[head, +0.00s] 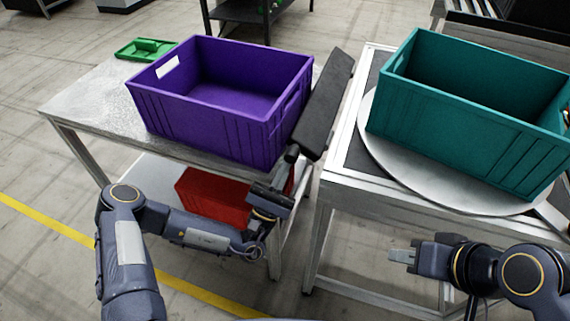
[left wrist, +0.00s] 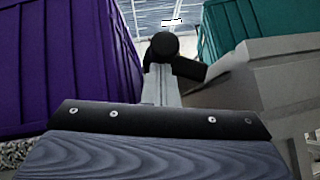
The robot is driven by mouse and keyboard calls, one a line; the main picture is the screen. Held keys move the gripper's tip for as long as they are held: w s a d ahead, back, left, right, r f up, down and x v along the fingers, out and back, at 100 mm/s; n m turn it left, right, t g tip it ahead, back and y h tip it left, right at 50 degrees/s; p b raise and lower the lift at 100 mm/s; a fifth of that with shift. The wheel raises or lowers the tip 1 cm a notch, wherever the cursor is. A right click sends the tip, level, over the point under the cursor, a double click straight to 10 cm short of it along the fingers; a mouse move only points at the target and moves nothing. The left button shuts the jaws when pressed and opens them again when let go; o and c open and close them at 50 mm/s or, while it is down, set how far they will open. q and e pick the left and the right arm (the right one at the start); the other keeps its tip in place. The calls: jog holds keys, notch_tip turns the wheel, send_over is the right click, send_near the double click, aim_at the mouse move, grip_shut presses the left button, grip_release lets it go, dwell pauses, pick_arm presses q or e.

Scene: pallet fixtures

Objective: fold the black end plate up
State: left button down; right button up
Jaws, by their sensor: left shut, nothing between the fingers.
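The black end plate (head: 326,103) is a long dark panel at the right end of the left table, close beside the purple crate (head: 215,125). Its broad face shows and it looks sloped; its exact angle is hard to tell. My left gripper (head: 291,153) is shut and empty at the plate's near lower end, by the crate's near right corner. I cannot tell whether it touches the plate. In the left wrist view its dark rounded tip (left wrist: 165,46) points between the purple crate and a grey panel on the right.
A teal crate (head: 460,125) stands on a round turntable (head: 400,165) on the right table. A narrow gap separates the two tables. A green item (head: 146,48) lies at the left table's back corner. A red bin (head: 212,198) sits on the shelf below.

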pick_arm(q)
jog(key=shift+m+g+h, duration=0.5)
jog(key=shift+m+h, duration=0.1)
jog(key=shift+m, duration=0.2)
pick_arm(e)
jog(key=shift+r, duration=0.35)
